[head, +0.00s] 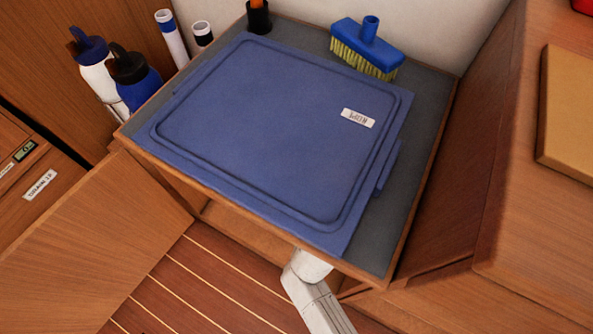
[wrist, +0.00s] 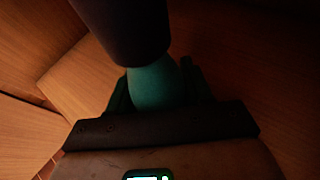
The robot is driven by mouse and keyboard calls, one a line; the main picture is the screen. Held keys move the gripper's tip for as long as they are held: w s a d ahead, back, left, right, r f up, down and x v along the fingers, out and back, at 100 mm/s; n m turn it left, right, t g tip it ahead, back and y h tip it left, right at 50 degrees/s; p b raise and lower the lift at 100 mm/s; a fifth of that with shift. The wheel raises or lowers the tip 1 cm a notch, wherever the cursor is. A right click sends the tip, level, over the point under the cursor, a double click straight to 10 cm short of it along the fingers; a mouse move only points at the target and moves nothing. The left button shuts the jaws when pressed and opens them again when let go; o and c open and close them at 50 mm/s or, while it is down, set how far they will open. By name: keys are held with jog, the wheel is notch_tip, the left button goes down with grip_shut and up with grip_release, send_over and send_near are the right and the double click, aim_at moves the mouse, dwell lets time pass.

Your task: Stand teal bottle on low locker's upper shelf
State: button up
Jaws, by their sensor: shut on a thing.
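The teal bottle (wrist: 153,88) shows in the wrist view, with a wide dark part (wrist: 125,25) toward the top of the picture. My gripper (wrist: 160,92) is shut on the teal part, a finger on each side. The low locker (head: 160,158) has its wooden door (head: 95,245) swung open at the left in the head view. My white arm reaches up to its front under the top's edge, and the hand and bottle are hidden there. The upper shelf cannot be made out; dim wooden panels surround the bottle in the wrist view.
A blue lid or panel (head: 280,130) with a label covers most of the locker top. A blue brush (head: 366,48) stands behind it. Several bottles (head: 135,75) stand at the back left. A wooden cabinet (head: 545,230) closes the right side.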

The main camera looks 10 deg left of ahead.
jog(key=shift+w+a+f+b, duration=0.1)
jog(key=shift+w+f+b, duration=0.25)
jog(key=shift+f+b, duration=0.15)
jog(key=shift+s+f, duration=0.1)
jog(key=shift+f, duration=0.1)
jog(key=shift+s+b, duration=0.1)
jog(key=shift+b, duration=0.25)
jog(key=shift+f, duration=0.2)
jog(key=o, duration=1.4)
jog(key=shift+c, duration=0.2)
